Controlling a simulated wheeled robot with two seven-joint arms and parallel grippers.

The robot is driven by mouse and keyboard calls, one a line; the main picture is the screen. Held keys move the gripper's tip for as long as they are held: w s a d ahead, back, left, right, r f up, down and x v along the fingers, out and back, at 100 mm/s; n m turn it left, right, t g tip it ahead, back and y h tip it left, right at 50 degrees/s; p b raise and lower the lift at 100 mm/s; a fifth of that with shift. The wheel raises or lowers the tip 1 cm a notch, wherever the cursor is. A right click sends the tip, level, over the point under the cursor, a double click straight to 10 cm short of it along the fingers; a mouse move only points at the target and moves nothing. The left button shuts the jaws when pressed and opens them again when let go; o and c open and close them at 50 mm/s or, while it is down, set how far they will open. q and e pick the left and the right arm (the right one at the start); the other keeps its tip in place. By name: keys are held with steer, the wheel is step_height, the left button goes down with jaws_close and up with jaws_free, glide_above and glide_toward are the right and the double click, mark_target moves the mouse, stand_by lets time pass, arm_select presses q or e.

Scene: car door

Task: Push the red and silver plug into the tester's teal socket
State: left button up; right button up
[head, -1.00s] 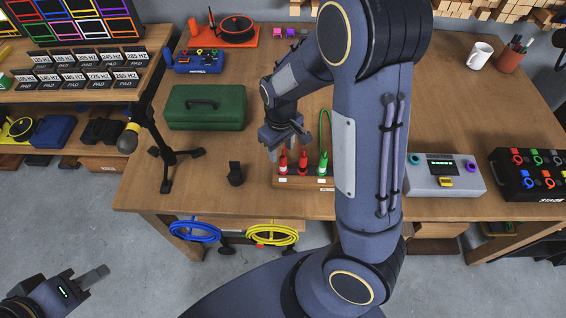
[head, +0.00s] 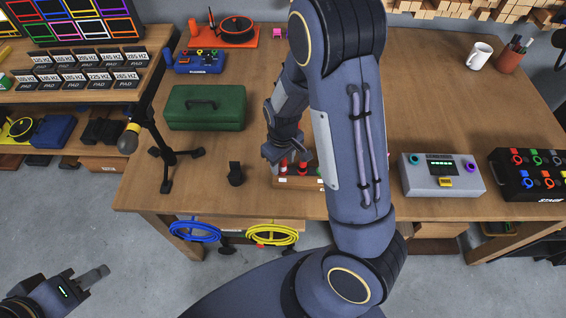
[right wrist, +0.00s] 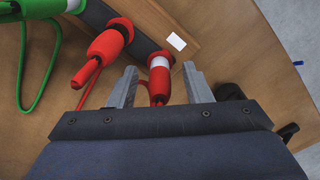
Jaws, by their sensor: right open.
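The red and silver plug (right wrist: 159,68), red with one pale band, stands in a wooden rack. My right gripper (right wrist: 160,82) is open, with its fingers on either side of this plug in the right wrist view; I cannot tell whether they touch it. In the head view my right gripper (head: 274,160) is over the rack's left end and partly hides the plugs. The tester (head: 443,176) is a grey box to the right, with its teal socket (head: 416,160) at upper left. My left gripper (head: 97,273) is at lower left, away from the table; its opening is unclear.
The rack (head: 292,183) also holds an all-red plug (right wrist: 111,40) and a green plug with a pale band (right wrist: 40,8), close by. A dark stand (head: 167,155) and green case (head: 206,107) are to the left. A black socket box (head: 530,175) is right of the tester.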

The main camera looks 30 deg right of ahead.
jaws_close()
steer(key=shift+r, duration=0.5)
step_height(320, 180, up, 3)
steer(key=shift+w+a+f, duration=0.1)
steer(key=shift+f, duration=0.05)
steer(key=s+a+r, duration=0.3)
steer(key=a+r, duration=0.6)
steer(key=a, duration=0.4)
steer(key=shift+s+a+r, duration=0.15)
steer(key=shift+s+a, duration=0.05)
steer(key=shift+s, duration=0.05)
